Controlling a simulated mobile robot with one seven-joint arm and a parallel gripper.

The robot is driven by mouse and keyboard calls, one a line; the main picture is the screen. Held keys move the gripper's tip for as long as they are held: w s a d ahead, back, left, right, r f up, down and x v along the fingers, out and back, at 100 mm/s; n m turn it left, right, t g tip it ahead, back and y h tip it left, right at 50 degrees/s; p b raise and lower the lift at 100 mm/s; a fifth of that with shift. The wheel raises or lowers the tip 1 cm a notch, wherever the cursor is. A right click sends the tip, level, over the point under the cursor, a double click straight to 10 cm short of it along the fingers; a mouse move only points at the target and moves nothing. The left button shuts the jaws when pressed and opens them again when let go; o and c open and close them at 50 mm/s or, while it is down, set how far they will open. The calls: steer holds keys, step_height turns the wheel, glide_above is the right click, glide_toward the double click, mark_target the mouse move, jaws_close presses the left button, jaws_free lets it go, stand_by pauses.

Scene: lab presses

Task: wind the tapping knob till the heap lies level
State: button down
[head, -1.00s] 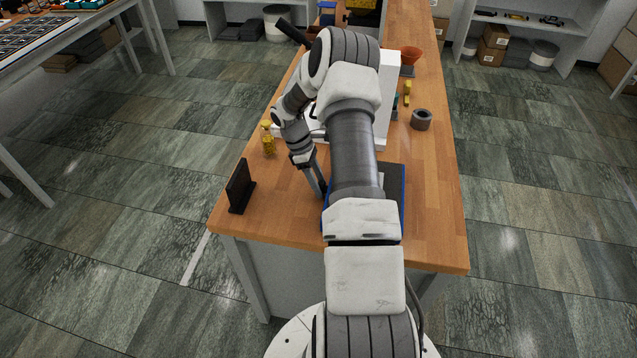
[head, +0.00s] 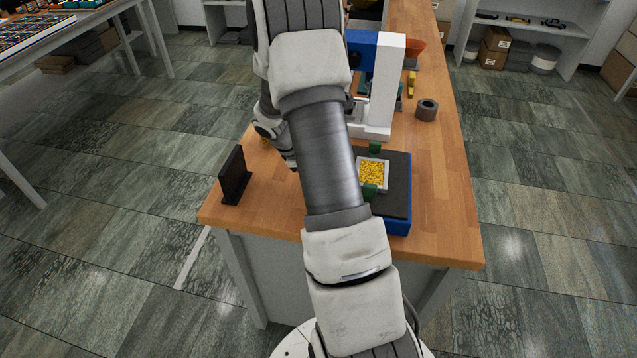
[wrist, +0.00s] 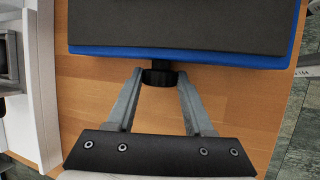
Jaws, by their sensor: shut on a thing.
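The tapping knob (wrist: 159,79) is a small black knob on the side of the blue base (head: 398,227). In the wrist view my gripper (wrist: 161,72) has one finger on each side of it, shut on it. My arm hides knob and gripper in the head view. A dark grey mat (head: 397,200) tops the base; its edge also fills the top of the wrist view (wrist: 190,22). On it a pale square tray (head: 386,176) holds a yellow granular heap (head: 372,173), between two green blocks (head: 375,147). I cannot tell whether the heap is level.
A white and blue press (head: 385,90) stands behind the base. A grey ring (head: 426,110) sits at its right, near an orange funnel-like piece (head: 416,49). A black upright plate (head: 234,174) stands near the table's left edge. The table (head: 445,200) right of the base is clear.

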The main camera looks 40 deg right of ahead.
steer(key=shift+t+h+b, duration=0.4)
steer(key=shift+h+b, duration=0.1)
steer(key=shift+b, duration=0.8)
steer(key=shift+c, duration=1.5)
jaws_free()
steer(key=shift+a, duration=0.1)
steer(key=shift+r+p, duration=0.15)
steer(key=shift+p, duration=0.45)
